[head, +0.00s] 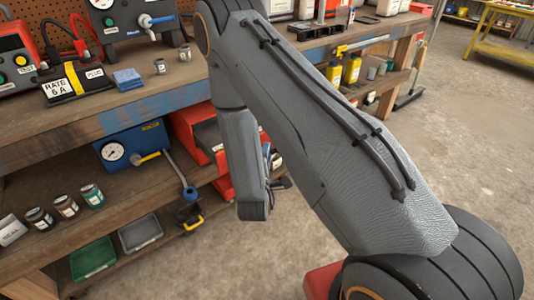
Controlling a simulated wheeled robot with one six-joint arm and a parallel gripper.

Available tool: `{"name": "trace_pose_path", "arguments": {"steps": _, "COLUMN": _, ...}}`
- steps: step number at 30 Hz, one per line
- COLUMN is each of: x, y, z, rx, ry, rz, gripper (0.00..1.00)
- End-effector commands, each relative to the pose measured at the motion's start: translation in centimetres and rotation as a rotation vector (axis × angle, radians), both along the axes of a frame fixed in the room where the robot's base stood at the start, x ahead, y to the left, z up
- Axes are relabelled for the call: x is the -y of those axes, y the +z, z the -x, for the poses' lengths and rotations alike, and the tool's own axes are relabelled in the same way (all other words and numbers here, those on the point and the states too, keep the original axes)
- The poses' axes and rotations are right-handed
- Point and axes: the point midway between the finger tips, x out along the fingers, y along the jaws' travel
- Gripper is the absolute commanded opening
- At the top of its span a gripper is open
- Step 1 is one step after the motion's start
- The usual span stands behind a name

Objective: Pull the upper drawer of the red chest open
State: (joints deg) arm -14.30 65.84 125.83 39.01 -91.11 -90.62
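The red chest (187,120) stands on the shelf under the workbench, left of the picture's middle. My arm covers much of its right side. A dark grey surface shows between its red top and a red part lower down at the front; I cannot tell whether this is the inside of a drawer. The upper drawer's handle is not clearly visible. My gripper (279,184) is at the end of the arm, mostly hidden behind the last grey link, close to the chest's right front. Its fingers are too small and covered to show their opening or any contact.
A blue box with a gauge (130,147) and a yellow-handled valve stands left of the chest. Several small jars, a green tray (92,257) and a grey tray (140,233) are on the shelves. The workbench top (185,85) overhangs the chest. Concrete floor in front is clear.

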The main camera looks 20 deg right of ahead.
Motion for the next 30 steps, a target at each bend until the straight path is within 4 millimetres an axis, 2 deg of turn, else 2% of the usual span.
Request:
{"name": "trace_pose_path", "arguments": {"steps": 11, "x": -0.1, "y": 0.0, "z": 0.4, "rx": 0.0, "ry": 0.0, "rz": 0.0, "gripper": 0.29}}
{"name": "trace_pose_path", "arguments": {"steps": 24, "x": -2.9, "y": 0.9, "z": 6.0, "rx": -0.002, "ry": 0.002, "rz": 0.001, "gripper": 0.29}}
{"name": "trace_pose_path", "arguments": {"steps": 30, "x": -3.2, "y": 1.1, "z": 7.0, "rx": 0.0, "ry": -0.001, "rz": 0.0, "gripper": 0.29}}
